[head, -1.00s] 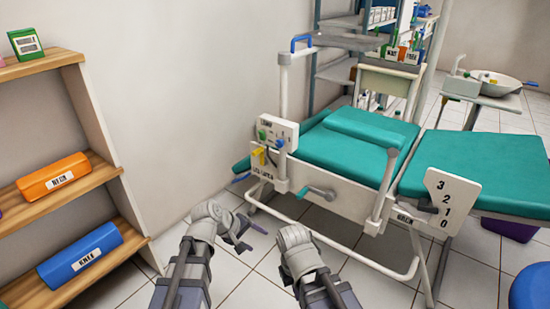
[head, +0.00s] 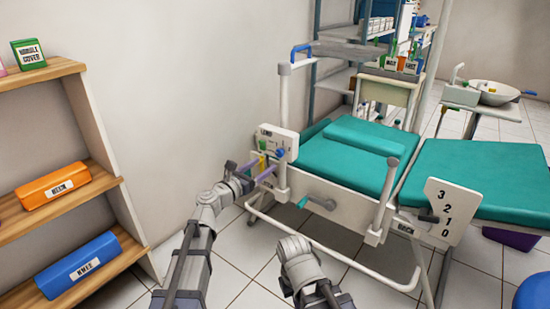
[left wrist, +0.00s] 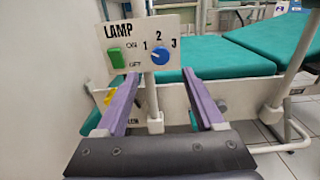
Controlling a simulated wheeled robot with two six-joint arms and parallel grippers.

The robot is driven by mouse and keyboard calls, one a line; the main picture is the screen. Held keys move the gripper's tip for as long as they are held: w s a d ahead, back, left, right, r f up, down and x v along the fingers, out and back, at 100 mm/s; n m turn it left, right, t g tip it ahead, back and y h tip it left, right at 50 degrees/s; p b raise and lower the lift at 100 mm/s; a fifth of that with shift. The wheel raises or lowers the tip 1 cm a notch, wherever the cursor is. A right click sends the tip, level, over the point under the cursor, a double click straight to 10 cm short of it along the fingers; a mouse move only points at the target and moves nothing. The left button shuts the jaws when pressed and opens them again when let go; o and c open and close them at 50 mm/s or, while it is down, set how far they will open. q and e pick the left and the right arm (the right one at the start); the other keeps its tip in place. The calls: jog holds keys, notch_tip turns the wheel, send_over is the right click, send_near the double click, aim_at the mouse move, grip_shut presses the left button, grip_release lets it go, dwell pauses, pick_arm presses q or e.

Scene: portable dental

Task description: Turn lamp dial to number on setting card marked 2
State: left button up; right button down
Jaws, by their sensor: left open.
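The lamp panel (head: 277,137) is an off-white plate on the near left side of the teal dental chair. In the left wrist view it reads LAMP, with a green ON/OFF switch (left wrist: 117,57) and a blue dial (left wrist: 160,52) ringed by 1, 2 and 3. The dial's pale mark seems to point left, near 1. My left gripper (head: 256,168) is open and empty; its purple fingers also show in the left wrist view (left wrist: 162,76), spread below the dial and apart from it. My right arm shows in the head view, but its fingers do not. No setting card can be made out.
A plate numbered 3 to 0 (head: 455,200) with a dark lever stands at the chair's right. A blue-handled rail (head: 284,100) rises behind the lamp panel.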

aim_at(278, 155)
pick_arm(q)
jog(key=x, duration=0.7)
jog(key=shift+w+d, duration=0.1)
jog(key=shift+w, duration=0.05)
grip_shut()
dwell(0.3)
